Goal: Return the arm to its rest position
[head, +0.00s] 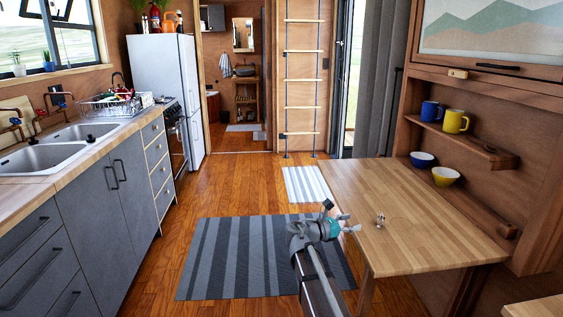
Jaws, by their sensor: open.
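My arm reaches up from the bottom edge of the head view, over the striped rug and beside the table. My gripper (347,222) is small in this view, just past the teal part of my wrist, at the left edge of the wooden table (425,240). It is open, and I see nothing between its fingers. A small clear object, perhaps a glass (380,219), stands on the table just right of my gripper, apart from it.
Left is a counter with a double sink (70,145), dish rack (112,105) and white fridge (165,85). Right, wall shelves hold mugs (455,121) and bowls (445,176). A ladder (302,80) stands behind. The wooden floor with its rug (225,258) is free between counter and table.

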